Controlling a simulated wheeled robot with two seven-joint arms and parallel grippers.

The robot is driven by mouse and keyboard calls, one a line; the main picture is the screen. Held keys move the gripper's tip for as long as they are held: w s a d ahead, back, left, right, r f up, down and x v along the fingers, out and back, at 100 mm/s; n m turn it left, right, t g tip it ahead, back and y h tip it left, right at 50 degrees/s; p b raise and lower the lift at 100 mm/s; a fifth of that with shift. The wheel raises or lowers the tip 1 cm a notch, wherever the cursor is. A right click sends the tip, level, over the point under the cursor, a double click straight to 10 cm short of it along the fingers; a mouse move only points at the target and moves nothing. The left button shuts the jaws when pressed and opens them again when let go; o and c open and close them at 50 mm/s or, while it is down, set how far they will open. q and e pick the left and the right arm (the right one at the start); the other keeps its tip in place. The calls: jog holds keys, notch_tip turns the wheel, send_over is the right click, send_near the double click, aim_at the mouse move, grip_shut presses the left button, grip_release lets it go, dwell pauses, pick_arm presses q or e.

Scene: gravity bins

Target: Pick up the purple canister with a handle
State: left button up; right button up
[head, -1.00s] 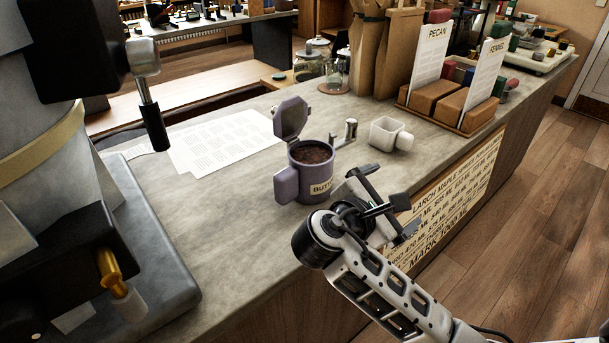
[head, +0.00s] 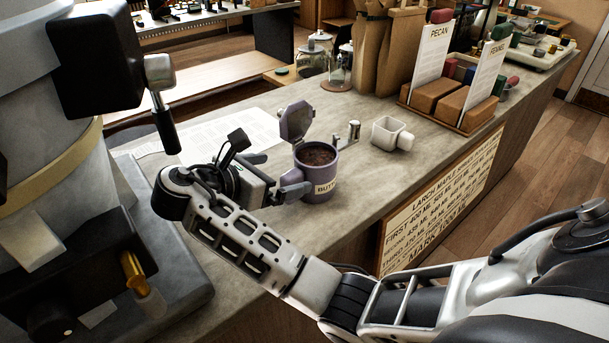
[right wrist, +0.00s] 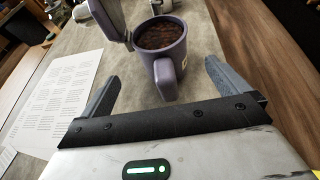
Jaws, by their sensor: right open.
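The purple canister (head: 322,176) stands upright on the counter with its lid (head: 297,121) flipped open. It is full of dark brown contents and has a pale label. My right gripper (head: 280,175) is open and empty at the canister's left side, on the handle side. In the right wrist view the canister (right wrist: 160,45) is ahead, and its handle (right wrist: 165,82) points toward me between the two spread fingers (right wrist: 160,72), touching neither as far as I can see. In the head view the gripper partly hides the handle. My left gripper is out of view.
A large grey machine (head: 40,150) fills the left side. Paper bags (head: 400,50) and a sign rack (head: 440,112) are behind.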

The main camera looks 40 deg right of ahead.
send_over(302, 199)
jog(key=f, duration=0.3)
jog(key=shift+w+d+f, duration=0.15)
jog(key=shift+w+f, duration=0.1)
jog(key=shift+f, duration=0.1)
jog(key=c, duration=1.4)
jog(key=shift+c, duration=0.5)
jog(key=shift+r, duration=0.2)
